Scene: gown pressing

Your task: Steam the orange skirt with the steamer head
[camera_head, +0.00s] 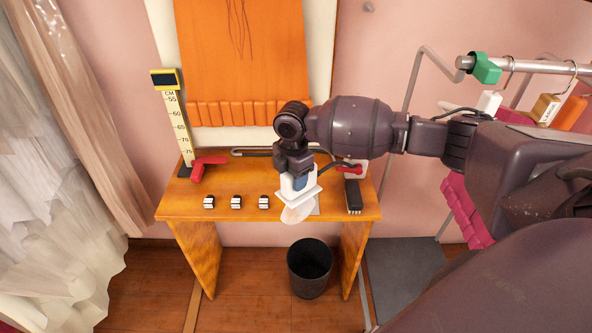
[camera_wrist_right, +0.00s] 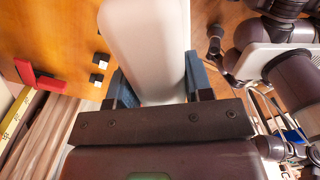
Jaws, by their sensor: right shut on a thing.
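The orange skirt (camera_head: 243,60) hangs flat on a pale board on the wall, with a pleated hem and a few dark red thread-like lines near its top middle. My right gripper (camera_head: 299,183) is shut on the white steamer head (camera_head: 297,213), in front of and below the skirt's right side, over the table's front edge. In the right wrist view the white steamer head (camera_wrist_right: 145,45) sits between the blue fingers of the right gripper (camera_wrist_right: 158,82). The steamer head is apart from the skirt. My left gripper does not show in the head view.
The wooden table (camera_head: 180,208) holds a red tool (camera_head: 207,166), three small black-and-white blocks (camera_head: 236,202) and a black brush-like item (camera_head: 353,197). A yellow height gauge (camera_head: 177,125) stands at left. A black bin (camera_head: 310,268) is below. A tagged clothes rail (camera_head: 530,67) is at right.

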